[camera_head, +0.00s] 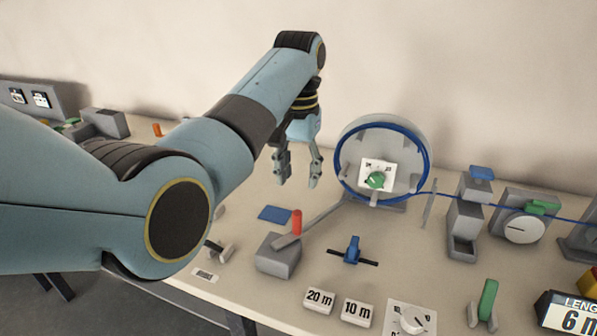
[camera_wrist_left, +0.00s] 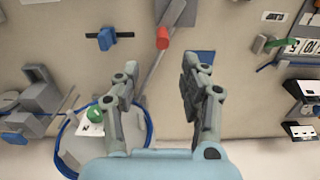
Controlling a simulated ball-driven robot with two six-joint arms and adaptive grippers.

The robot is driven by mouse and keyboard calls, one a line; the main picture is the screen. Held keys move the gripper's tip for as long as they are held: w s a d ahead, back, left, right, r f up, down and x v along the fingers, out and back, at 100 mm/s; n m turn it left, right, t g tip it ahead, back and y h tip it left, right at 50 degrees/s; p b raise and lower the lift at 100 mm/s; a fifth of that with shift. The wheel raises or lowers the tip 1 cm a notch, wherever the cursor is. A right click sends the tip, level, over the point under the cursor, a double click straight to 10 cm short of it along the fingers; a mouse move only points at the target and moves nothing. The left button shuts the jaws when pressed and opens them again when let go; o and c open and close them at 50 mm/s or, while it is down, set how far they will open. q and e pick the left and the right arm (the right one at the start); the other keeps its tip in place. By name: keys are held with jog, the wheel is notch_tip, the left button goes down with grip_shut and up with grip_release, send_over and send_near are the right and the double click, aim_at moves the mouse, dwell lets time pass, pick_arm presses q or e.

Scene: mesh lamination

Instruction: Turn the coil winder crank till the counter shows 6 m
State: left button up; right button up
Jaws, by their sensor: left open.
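The coil winder (camera_head: 423,137) is a round grey drum with blue cable around it, standing upright on the table. A grey bar runs from near it to a grey block (camera_head: 277,262), and a red upright handle (camera_head: 297,222) stands by the block. My left gripper (camera_head: 298,182) is open and empty, above the table between the handle and the winder. In the left wrist view the red handle (camera_wrist_left: 162,38) lies beyond the open fingers (camera_wrist_left: 157,75), apart from them. A display (camera_head: 572,318) at the lower right shows "LENG" and a 6, cut by the frame edge. My right gripper is not in view.
The blue cable runs right past a grey stand (camera_head: 464,220) and a round gauge (camera_head: 523,228). A blue square (camera_head: 275,214) lies near the handle.

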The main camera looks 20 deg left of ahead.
aim_at(299, 210)
pick_arm(q)
jog(key=f+b, duration=0.1)
jog(key=b, duration=0.1)
jog(key=f+n+b, duration=0.1)
jog(key=b, duration=0.1)
jog(key=shift+w+a+b, duration=0.2)
jog(key=shift+b, duration=0.1)
jog(key=shift+f, duration=0.3)
notch_tip(299, 210, down, 9)
jog(key=shift+f, duration=0.15)
jog(key=shift+c, duration=0.3)
grip_shut()
jog(key=shift+s+d+r+p, duration=0.15)
jog(key=shift+s+r+p, duration=0.05)
jog(key=shift+p, duration=0.6)
jog(key=shift+m, duration=0.4)
jog(key=shift+f, duration=0.2)
